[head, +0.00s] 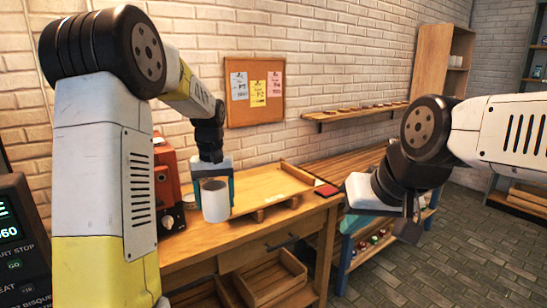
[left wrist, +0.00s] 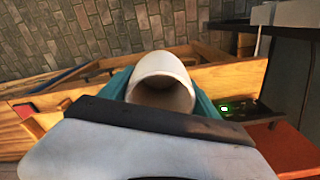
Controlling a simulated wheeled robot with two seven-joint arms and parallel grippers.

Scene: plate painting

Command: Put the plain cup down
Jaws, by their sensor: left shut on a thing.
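The plain cup (head: 215,201) is white and hangs upright below my left gripper (head: 212,180) in the head view. My left gripper is shut on the cup, with its teal fingers at the cup's sides. The cup appears in front of the wooden bench (head: 268,184) and seems to be held in the air. In the left wrist view the cup (left wrist: 162,82) shows its open rim and looks empty inside. My right gripper (head: 411,228) is at the right of the head view, away from the cup; its jaw opening is not clear.
A red machine (head: 167,182) stands on the bench left of the cup. A wooden crate (head: 270,280) sits below the bench. The bench top behind the cup has bare room.

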